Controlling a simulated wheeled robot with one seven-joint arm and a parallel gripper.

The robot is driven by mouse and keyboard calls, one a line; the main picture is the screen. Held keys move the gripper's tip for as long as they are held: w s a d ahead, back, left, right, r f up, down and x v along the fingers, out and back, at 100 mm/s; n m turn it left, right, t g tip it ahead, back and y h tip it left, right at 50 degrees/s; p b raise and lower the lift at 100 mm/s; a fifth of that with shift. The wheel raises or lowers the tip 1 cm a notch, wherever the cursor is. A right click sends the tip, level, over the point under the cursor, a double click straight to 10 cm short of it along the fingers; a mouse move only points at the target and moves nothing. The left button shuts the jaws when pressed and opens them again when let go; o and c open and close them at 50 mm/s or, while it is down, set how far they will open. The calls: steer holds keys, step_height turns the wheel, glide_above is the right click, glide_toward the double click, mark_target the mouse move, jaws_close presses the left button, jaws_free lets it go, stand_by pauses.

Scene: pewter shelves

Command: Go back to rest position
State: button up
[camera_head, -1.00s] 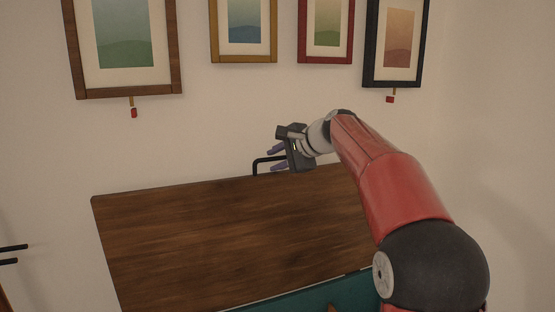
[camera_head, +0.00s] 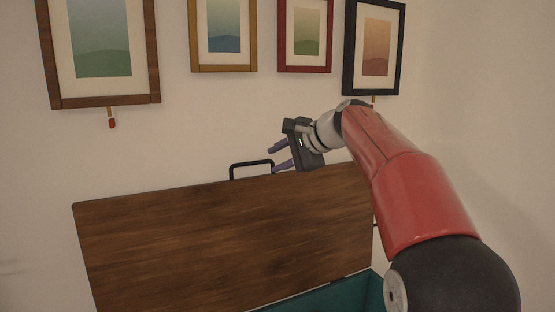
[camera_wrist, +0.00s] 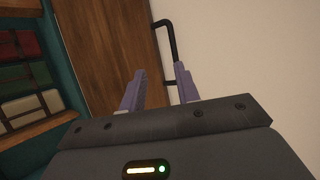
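My gripper (camera_head: 277,158) is open and empty, its two purple fingers apart. In the head view it hangs above the top edge of the raised wooden lid (camera_head: 220,240), at the right end of the lid's black handle (camera_head: 251,164). In the wrist view the fingers (camera_wrist: 158,80) point toward the lid (camera_wrist: 110,45), with the handle (camera_wrist: 172,40) beyond the right finger. No gap between finger and handle can be judged in the head view. My red arm reaches in from the lower right.
The lid stands open on a teal chest (camera_head: 330,296). The wrist view shows red, green and cream items (camera_wrist: 25,75) inside the chest. Framed pictures (camera_head: 223,36) hang on the pale wall behind. The wall area right of my arm is bare.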

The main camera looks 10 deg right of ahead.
steer(key=shift+s, duration=0.1)
steer(key=s+d+f+n+g+h, duration=0.1)
steer(key=s+f+n, duration=0.3)
steer(key=s+f, duration=0.4)
steer(key=s+d+f+n+g+h, duration=0.1)
steer(key=s+d+f+n+h, duration=0.2)
steer(key=s+f, duration=0.5)
steer(key=s+d+f+n+h, duration=0.2)
steer(key=s+f, duration=0.6)
steer(key=s, duration=1.2)
steer(key=n+h, duration=0.2)
steer(key=n, duration=0.1)
steer(key=shift+s+d+f+g, duration=0.25)
steer(key=shift+f+g, duration=0.1)
steer(key=shift+g, duration=0.05)
